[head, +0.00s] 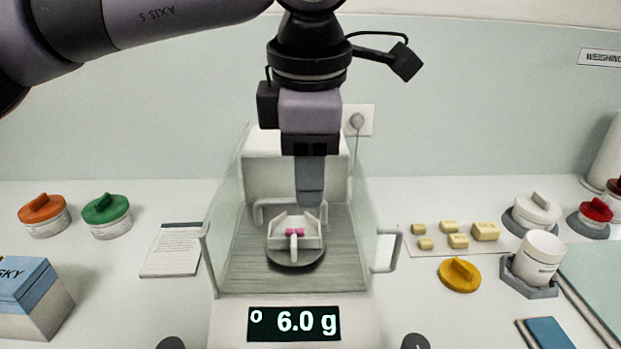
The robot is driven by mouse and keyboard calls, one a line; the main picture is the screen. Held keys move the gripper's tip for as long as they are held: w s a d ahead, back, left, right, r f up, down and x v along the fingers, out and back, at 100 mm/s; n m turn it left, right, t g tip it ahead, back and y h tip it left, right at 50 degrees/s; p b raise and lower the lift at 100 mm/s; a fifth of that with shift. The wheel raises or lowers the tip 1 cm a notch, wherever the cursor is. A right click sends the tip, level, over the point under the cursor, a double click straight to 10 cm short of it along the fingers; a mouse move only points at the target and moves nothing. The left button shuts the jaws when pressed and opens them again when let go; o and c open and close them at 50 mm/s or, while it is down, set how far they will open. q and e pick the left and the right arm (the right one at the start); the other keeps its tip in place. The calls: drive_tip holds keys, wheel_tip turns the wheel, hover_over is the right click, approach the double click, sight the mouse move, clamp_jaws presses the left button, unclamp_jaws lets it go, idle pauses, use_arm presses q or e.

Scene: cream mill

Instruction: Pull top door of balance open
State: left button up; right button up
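The balance (225,318) stands in the middle, with clear glass walls and a lit display (294,323) reading 6.0 g. A pale bar handle (258,212) shows through or on the glass, partly hidden by my gripper; I cannot tell for sure that it belongs to the top door. The top door's glass is too clear to make out its position. My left gripper (311,195) points down over the balance, its fingertips overlapping the handle's right part. The fingers are seen in line, so their gap and any contact are hidden. My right gripper is out of view.
Side handles (387,250) stick out from the balance. On the pan sits a white weighing boat (284,227) with pink contents. Left are orange (42,207) and green-lidded jars (105,208) and a card (172,252); right are several yellowish blocks (485,231), a yellow lid (459,275) and a white cup (538,258).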

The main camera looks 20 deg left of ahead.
use_arm(q)
drive_tip(key=shift+w+f, duration=0.25)
drive_tip(key=shift+f, duration=0.85)
clamp_jaws()
idle(0.7)
